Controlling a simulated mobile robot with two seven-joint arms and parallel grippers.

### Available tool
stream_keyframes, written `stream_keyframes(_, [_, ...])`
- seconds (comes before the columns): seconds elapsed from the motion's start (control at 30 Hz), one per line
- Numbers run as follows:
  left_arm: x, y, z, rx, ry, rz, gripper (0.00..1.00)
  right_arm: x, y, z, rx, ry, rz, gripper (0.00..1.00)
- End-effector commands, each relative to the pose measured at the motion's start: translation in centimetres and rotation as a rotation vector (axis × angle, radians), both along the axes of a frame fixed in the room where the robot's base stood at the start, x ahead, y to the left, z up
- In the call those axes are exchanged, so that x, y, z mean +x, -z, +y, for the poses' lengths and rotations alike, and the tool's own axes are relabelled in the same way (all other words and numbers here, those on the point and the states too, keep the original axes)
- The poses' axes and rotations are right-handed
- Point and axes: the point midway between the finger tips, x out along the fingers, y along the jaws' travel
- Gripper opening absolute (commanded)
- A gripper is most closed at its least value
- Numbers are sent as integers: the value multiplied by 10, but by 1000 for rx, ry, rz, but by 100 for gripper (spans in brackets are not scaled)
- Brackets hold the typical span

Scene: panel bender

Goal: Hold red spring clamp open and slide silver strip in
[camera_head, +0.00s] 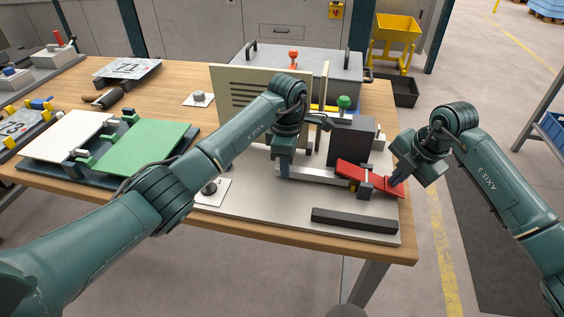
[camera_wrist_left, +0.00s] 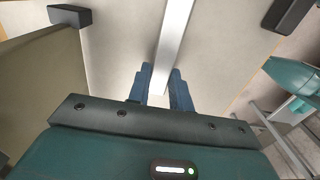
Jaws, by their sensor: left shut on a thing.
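The silver strip (camera_head: 318,177) lies low over the pale plate and points right toward the red spring clamp (camera_head: 364,175). My left gripper (camera_head: 284,173) is shut on the strip near its left end. In the left wrist view the strip (camera_wrist_left: 174,40) runs between the two blue fingertips (camera_wrist_left: 161,85) and away from them.
A black bar (camera_head: 354,220) lies at the plate's front edge. The dark grey block (camera_head: 351,142) and an upright beige panel (camera_head: 236,97) stand behind the strip. A green panel (camera_head: 147,146) and a white panel (camera_head: 67,135) lie at the left.

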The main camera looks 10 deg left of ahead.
Motion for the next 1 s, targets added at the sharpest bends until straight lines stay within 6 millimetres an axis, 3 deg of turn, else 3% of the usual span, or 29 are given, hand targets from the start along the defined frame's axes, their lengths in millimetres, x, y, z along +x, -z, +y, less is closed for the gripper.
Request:
stream_keyframes(0.77, [0,3,-3,0,-1,-1,0,-1,2,1,2,-2,3,0])
stream_keyframes(0.8, [0,3,-3,0,-1,-1,22,-1,2,1,2,-2,3,0])
stream_keyframes(1.0, [0,4,-3,0,-1,-1,38,-1,2,1,2,-2,3,0])
